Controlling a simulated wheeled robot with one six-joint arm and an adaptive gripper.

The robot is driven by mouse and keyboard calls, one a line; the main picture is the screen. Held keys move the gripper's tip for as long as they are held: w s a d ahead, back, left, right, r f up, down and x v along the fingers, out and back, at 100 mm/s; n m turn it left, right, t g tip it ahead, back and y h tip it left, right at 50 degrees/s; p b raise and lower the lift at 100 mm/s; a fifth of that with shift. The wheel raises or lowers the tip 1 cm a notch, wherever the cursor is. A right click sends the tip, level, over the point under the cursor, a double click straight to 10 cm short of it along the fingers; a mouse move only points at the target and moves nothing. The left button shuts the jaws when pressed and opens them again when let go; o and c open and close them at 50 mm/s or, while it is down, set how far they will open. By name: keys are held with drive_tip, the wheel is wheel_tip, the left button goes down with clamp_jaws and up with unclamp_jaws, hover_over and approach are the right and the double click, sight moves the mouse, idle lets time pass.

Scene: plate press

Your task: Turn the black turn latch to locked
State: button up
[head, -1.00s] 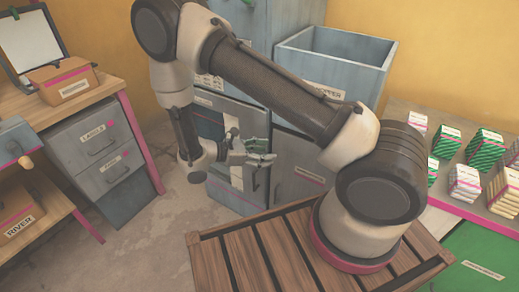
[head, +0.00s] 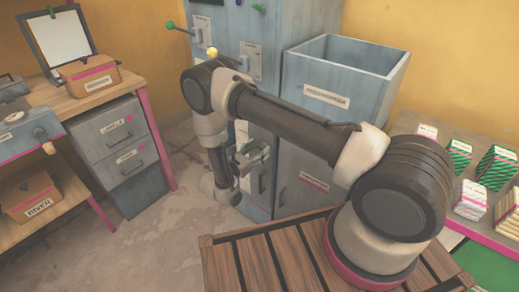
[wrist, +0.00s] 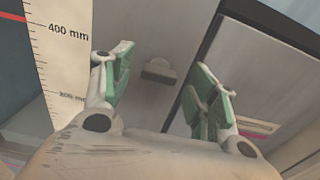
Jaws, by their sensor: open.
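My gripper (head: 250,158) is low in front of the grey-blue cabinet, with my forearm folded above it in the head view. In the wrist view my gripper (wrist: 157,64) is open, its two green-padded fingers apart with nothing between them. A small dark grey-brown fitting (wrist: 159,71) shows on the pale panel beyond, between the fingertips in the picture and apart from them. It may be the turn latch, but I cannot tell for sure, nor which way it is turned. No black latch shows clearly in the head view, where my arm hides part of the cabinet front.
A ruler strip (wrist: 62,70) runs down the left of the wrist view. An open grey-blue bin (head: 345,85) stands right of the levers. A desk with drawers (head: 118,150) is at left. A shelf with small boxes (head: 480,185) is at right. Bare floor lies between desk and cabinet.

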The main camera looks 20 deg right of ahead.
drive_tip(key=shift+w+d, duration=0.4)
drive_tip(key=shift+d, duration=0.15)
drive_tip(key=c, duration=1)
